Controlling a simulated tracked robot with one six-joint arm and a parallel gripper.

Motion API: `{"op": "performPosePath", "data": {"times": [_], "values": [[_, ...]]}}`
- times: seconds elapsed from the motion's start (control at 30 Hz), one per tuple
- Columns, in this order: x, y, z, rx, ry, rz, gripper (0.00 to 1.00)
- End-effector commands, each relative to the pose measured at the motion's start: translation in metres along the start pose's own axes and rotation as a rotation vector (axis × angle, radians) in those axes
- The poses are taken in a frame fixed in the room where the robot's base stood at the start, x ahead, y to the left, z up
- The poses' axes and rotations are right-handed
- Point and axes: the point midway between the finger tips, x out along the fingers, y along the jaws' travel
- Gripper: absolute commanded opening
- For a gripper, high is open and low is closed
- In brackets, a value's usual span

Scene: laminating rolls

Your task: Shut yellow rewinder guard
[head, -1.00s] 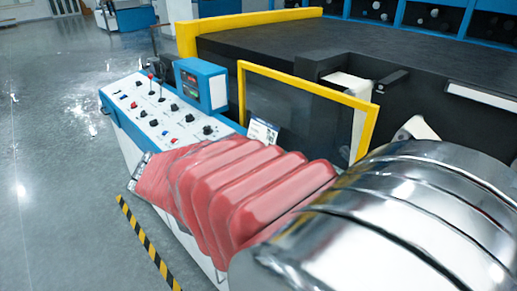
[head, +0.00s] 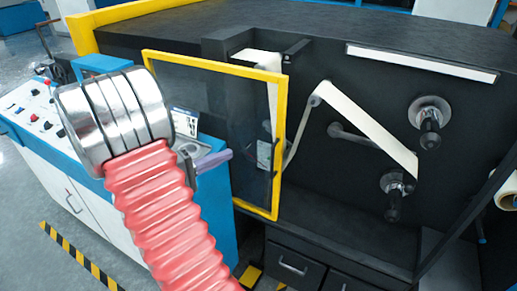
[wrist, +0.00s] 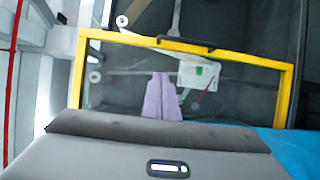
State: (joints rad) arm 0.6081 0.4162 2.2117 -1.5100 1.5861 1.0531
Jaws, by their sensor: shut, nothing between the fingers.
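The yellow-framed guard (head: 278,150) with a clear dark pane stands at the left part of the black machine. It is open: the rollers and web to its right are uncovered. In the wrist view its yellow frame (wrist: 285,95) spans the picture, with a dark handle (wrist: 185,43) on the far bar. My gripper (wrist: 162,76) has its two lilac fingers together and empty, pointing at the pane. In the head view my gripper (head: 230,154) shows in front of the pane's lower left, partly hidden by my arm. I cannot tell whether it touches the pane.
A blue and white control console (head: 25,115) stands at the left. The rewinder bay holds a white web (head: 365,128) and several rollers, one an upper roller (head: 428,118). Drawers (head: 295,262) are below. A black and yellow floor stripe (head: 75,257) runs at lower left, beside clear floor.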

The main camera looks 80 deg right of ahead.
Motion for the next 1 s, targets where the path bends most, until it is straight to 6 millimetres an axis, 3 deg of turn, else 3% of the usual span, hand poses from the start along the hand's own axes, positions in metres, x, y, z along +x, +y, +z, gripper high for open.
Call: {"op": "performPosePath", "data": {"times": [0.57,1.0], "values": [[0.008,-0.001,-0.003,0.004,0.005,0.018,0.00],[0.058,0.000,-0.003,0.003,0.003,0.017,0.00]]}}
